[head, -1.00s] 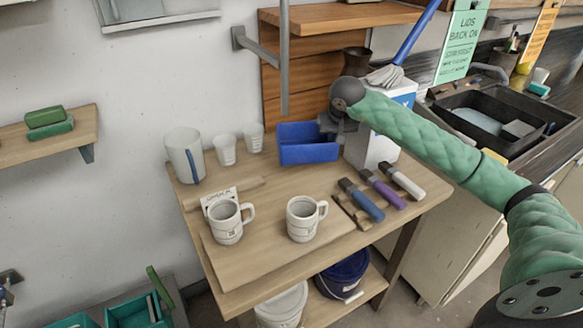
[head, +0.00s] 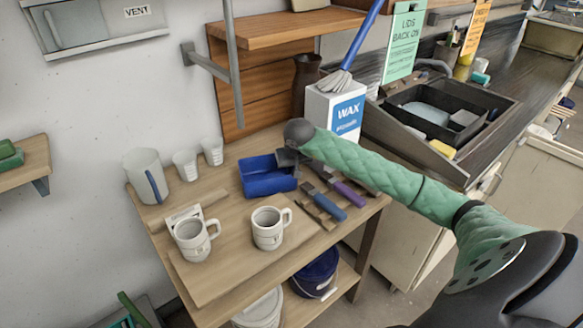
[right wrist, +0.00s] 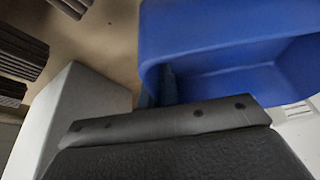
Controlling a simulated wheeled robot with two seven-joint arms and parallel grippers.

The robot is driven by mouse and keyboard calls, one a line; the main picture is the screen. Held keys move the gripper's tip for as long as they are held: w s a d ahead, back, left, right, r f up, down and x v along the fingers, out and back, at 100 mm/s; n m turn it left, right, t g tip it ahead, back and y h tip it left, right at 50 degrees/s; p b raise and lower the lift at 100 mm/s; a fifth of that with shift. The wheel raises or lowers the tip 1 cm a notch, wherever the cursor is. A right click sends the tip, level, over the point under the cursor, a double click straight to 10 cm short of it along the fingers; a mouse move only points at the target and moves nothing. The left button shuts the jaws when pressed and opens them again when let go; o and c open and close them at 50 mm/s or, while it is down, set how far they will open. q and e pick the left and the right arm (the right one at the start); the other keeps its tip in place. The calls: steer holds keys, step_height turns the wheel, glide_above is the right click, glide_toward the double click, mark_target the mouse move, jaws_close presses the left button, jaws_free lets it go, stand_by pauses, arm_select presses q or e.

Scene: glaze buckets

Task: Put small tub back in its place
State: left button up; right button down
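The small tub is the blue open-topped tub (head: 267,182) over the back right of the wooden table, just behind the right mug. It also shows in the right wrist view (right wrist: 225,45), with its open side towards the right. My right gripper (head: 288,160) is at the tub's right end, and the wall there runs into the dark gripper, which appears shut on it. The fingertips are mostly hidden. I cannot tell whether the tub touches the table. My left gripper is not in view.
Two white mugs (head: 270,230) stand at the table's front. A pitcher (head: 146,178) and two cups (head: 186,165) stand at the back left. Tools with blue and purple handles (head: 326,206) lie right of the tub. A WAX box (head: 336,110) stands behind my right arm.

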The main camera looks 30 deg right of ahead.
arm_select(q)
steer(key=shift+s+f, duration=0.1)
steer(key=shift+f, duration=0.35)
arm_select(e)
steer(key=shift+f, duration=0.25)
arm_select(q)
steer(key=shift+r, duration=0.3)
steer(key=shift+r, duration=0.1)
arm_select(e)
steer(key=shift+f, duration=0.1)
steer(key=c, duration=1.6)
jaws_free()
steer(key=shift+c, duration=0.2)
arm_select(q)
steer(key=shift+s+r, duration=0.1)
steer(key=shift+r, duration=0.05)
